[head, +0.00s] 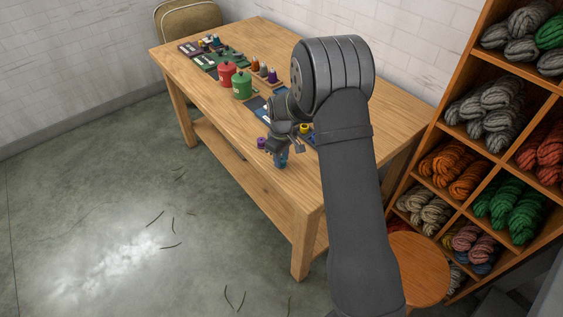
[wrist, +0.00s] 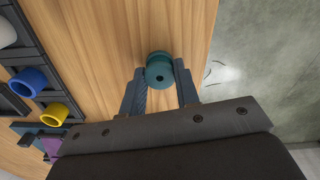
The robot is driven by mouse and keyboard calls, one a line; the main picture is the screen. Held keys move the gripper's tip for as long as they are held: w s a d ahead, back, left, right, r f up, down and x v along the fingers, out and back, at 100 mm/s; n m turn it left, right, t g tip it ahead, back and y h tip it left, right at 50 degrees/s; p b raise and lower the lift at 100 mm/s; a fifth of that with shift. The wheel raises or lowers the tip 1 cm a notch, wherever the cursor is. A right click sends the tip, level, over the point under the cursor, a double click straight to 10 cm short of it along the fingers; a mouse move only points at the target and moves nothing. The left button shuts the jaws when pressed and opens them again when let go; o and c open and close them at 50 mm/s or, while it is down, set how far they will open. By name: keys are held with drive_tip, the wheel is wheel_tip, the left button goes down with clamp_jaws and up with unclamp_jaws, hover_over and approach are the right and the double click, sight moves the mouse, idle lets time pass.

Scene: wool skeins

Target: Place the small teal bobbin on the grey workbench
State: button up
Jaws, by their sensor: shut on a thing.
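I cannot tell whether the bobbin touches the tabletop. The workbench (head: 300,178) has a light wooden top, not a grey one; no grey bench is in view.
A purple spool (head: 262,143) stands just left of my gripper. Blue (wrist: 28,82) and yellow (wrist: 53,114) spools sit at a dark rack. Red (head: 227,73) and green (head: 242,88) canisters stand farther back. Bare wood lies along the front edge. Yarn shelves (head: 447,75) stand at right.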

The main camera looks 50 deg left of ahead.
sight(283, 159)
drive_tip(key=shift+r, duration=0.15)
drive_tip(key=r, duration=0.4)
drive_tip(key=shift+w+d+r, duration=0.15)
drive_tip(key=shift+d, duration=0.05)
drive_tip(key=w+d+r, duration=0.6)
drive_tip(key=d, duration=0.3)
drive_tip(key=shift+d+r, duration=0.2)
drive_tip(key=shift+d, duration=0.1)
drive_tip(key=w+d+f+m, duration=0.3)
drive_tip(key=w+d+m, duration=0.3)
drive_tip(key=d, duration=0.4)
drive_tip(key=w+d+f+m, duration=0.3)
drive_tip(key=w+d+m, duration=0.1)
drive_tip(key=w+d, duration=0.5)
drive_tip(key=d+f+m, duration=0.2)
drive_tip(key=d+m, duration=0.1)
drive_tip(key=d, duration=0.5)
drive_tip(key=w+d+f+m, duration=0.1)
drive_tip(key=d+m, duration=0.3)
drive_tip(key=d, duration=0.5)
drive_tip(key=d+f+m, duration=0.3)
drive_tip(key=d, duration=0.6)
drive_tip(key=shift+w+d+f+m, duration=0.25)
drive_tip(key=shift+f+m, duration=0.1)
drive_tip(key=shift+m, duration=0.05)
